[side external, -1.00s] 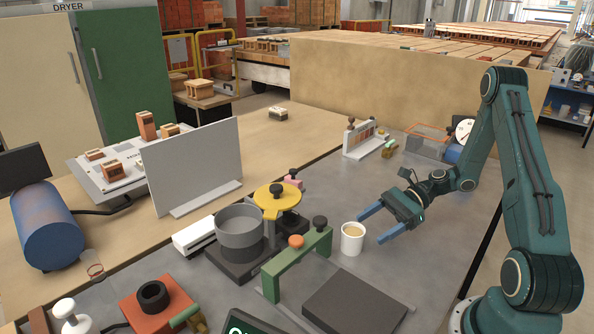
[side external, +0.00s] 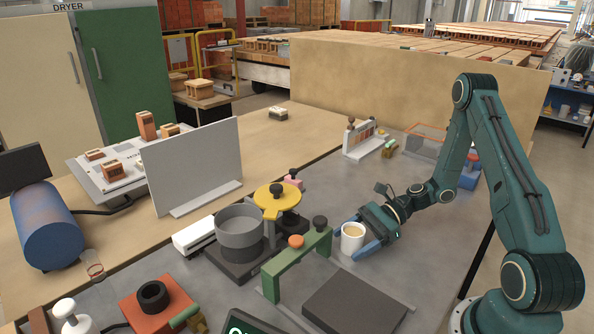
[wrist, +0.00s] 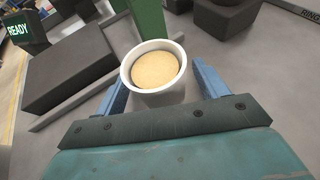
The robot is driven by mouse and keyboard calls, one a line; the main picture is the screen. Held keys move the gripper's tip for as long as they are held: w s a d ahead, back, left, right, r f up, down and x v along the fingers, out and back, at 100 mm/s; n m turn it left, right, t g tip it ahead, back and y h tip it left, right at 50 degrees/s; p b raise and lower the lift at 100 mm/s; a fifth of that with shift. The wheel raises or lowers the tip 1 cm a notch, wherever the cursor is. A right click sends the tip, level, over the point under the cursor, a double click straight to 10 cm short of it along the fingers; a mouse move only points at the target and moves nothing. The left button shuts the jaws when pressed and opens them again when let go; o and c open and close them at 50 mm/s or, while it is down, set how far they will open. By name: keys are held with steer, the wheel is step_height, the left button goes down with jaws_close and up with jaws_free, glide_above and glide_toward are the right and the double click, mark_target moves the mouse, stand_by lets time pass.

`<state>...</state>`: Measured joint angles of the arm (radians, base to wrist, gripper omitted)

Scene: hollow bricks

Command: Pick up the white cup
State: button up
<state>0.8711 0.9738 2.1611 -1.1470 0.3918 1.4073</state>
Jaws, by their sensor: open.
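The white cup (side external: 352,238) stands upright on the grey bench and holds a tan, coffee-like liquid. It also shows in the wrist view (wrist: 157,75), between the two blue fingers. My gripper (side external: 354,237) is open, with one finger on each side of the cup. In the wrist view my gripper (wrist: 160,88) has a visible gap between the cup and the right finger. The left finger is close to the cup, and I cannot tell whether it touches. The cup's lower part is partly hidden.
A green bridge-shaped frame (side external: 289,267) stands just left of the cup. A dark flat block (side external: 354,304) lies in front. A grey round pot (side external: 240,232) and a yellow-topped fixture (side external: 277,199) stand further left. The bench behind the cup is fairly clear.

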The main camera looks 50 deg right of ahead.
steer(key=shift+a, duration=0.1)
stand_by(0.4)
steer(key=c, duration=1.1)
step_height(320, 180, up, 20)
stand_by(0.5)
stand_by(0.5)
